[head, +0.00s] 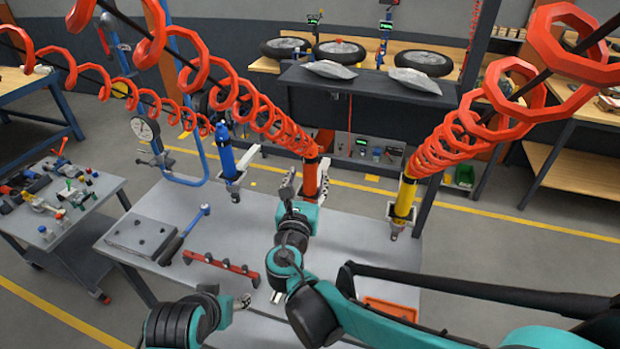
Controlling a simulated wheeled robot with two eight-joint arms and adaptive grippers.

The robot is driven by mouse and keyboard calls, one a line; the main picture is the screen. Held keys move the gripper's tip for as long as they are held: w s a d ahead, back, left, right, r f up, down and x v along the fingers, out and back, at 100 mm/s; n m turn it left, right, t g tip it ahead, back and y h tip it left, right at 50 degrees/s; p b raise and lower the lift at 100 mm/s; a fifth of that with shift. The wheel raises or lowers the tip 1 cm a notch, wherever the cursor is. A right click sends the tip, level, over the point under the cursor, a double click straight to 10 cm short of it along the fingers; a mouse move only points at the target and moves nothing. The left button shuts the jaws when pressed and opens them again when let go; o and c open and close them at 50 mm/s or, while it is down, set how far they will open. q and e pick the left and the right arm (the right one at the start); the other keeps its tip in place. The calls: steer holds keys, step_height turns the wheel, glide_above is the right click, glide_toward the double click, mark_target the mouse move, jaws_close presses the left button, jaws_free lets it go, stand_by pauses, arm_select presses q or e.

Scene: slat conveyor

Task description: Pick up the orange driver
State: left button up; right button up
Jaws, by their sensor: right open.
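The orange driver (310,176) hangs upright from a red coiled hose above the grey workbench. My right gripper (305,182) is open, with one finger to the left of the driver and the other to its right. The driver appears between the fingers; I cannot tell whether either finger touches it. The driver's lower end is partly hidden by the gripper. My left gripper (242,301) is low at the bottom of the view, over the near part of the bench, away from the driver. Its finger opening is too small to make out.
A blue driver (227,160) hangs to the left and a yellow driver (404,198) to the right. On the workbench (345,235) lie a grey plate (142,236), a blue-handled tool (184,235), a red rack (222,264) and an orange tray (390,308). A tool cart (75,225) stands left.

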mark_target(309, 172)
steer(key=w, duration=0.4)
steer(key=shift+w+d+f+b, duration=0.2)
steer(key=shift+w+d+b, duration=0.15)
steer(key=shift+w+b, duration=0.05)
steer(key=shift+s, duration=0.15)
steer(key=c, duration=0.3)
jaws_close()
